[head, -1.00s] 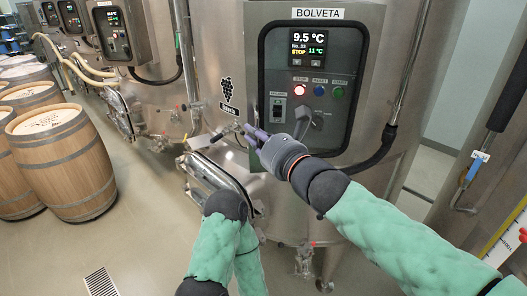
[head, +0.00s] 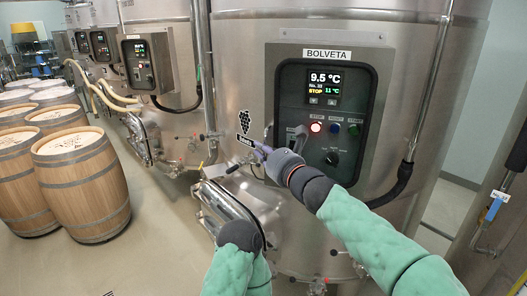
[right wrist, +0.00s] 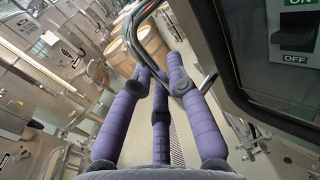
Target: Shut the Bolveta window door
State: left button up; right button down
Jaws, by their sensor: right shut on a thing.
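The grey Bolveta control box (head: 393,95) stands on a steel vat in the head view, its left edge beside my right gripper (head: 262,150). The dark-rimmed window door (head: 374,110) shows in front of the lit panel; I cannot tell clearly how far it stands open. In the right wrist view, my right gripper (right wrist: 160,85) has its purple fingers closed around a thin bent metal handle (right wrist: 130,38), next to the dark window rim (right wrist: 225,75). Where the handle joins the door is hidden.
Wooden barrels (head: 85,185) stand at the left. An oval steel hatch (head: 225,205) sits on the vat below my right gripper. A black cable (head: 392,190) curves from the box's lower right. A second control box (head: 150,60) is further left. Floor is clear between barrels and vats.

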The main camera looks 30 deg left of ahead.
jog(key=shift+w+d+r, duration=0.15)
jog(key=shift+r, duration=0.25)
jog(key=c, duration=1.3)
grip_release()
jog(key=shift+o, duration=0.5)
jog(key=shift+w+a+f, duration=0.25)
jog(key=shift+f, duration=0.05)
jog(key=shift+s, duration=0.1)
jog(key=shift+d, duration=0.1)
jog(key=v, duration=1.2)
